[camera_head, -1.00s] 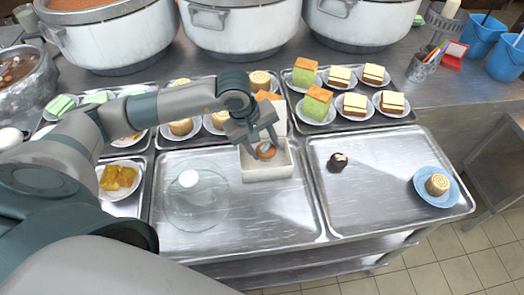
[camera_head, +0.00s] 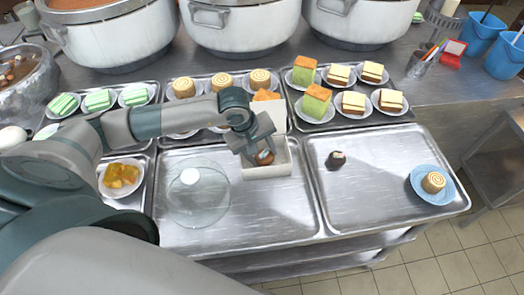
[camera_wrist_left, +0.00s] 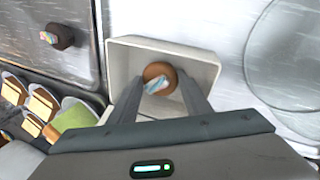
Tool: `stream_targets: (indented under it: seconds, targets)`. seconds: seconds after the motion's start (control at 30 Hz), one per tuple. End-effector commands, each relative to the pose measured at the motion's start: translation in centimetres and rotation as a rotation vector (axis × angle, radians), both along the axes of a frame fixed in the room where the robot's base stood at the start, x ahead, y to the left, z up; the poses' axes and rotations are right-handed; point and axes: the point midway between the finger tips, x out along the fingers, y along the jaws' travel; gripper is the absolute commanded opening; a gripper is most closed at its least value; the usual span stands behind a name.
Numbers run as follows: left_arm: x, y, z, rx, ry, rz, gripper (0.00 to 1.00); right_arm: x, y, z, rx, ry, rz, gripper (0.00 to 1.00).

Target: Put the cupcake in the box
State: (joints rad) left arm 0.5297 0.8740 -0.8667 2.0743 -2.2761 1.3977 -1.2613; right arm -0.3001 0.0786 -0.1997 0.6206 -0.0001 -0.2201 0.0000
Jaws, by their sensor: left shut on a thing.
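The box (camera_head: 267,171) is a small white open box on the left metal tray, with its lid raised at the back. It also shows in the left wrist view (camera_wrist_left: 205,66). The cupcake (camera_head: 264,158) is small and brown with a pale, coloured top. In the left wrist view the cupcake (camera_wrist_left: 158,72) lies between my fingers, within the box's walls. My left gripper (camera_head: 262,153) points down into the box and is shut on the cupcake. I cannot tell whether the cupcake touches the box floor. My right gripper is not in view.
A dark small cake (camera_head: 336,160) stands on the right tray (camera_head: 385,205). A blue plate (camera_head: 447,193) with a swirl roll is at its right. A clear glass lid (camera_head: 198,205) lies left of the box. Plated cakes and large pots stand behind.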

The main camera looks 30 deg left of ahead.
Motion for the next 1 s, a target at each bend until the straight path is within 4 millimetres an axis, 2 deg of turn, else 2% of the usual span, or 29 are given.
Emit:
stream_targets:
  seconds: [0.27, 0.3, 0.37, 0.87, 1.0]
  targets:
    - [0.0, 0.0, -0.3, 0.000, -0.001, 0.000, 0.22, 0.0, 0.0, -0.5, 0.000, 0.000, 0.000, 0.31]
    - [0.0, 0.0, -0.2, 0.000, -0.001, 0.001, 0.51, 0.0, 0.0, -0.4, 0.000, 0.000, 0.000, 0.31]
    - [0.0, 0.0, -0.2, 0.000, 0.000, 0.001, 0.63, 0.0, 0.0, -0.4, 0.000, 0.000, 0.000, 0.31]
    - [0.0, 0.1, 0.3, 0.000, -0.002, 0.000, 0.63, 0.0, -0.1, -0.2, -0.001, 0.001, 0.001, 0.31]
    - [-0.3, 0.4, 1.7, -0.001, -0.004, 0.001, 0.63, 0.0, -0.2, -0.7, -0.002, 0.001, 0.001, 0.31]
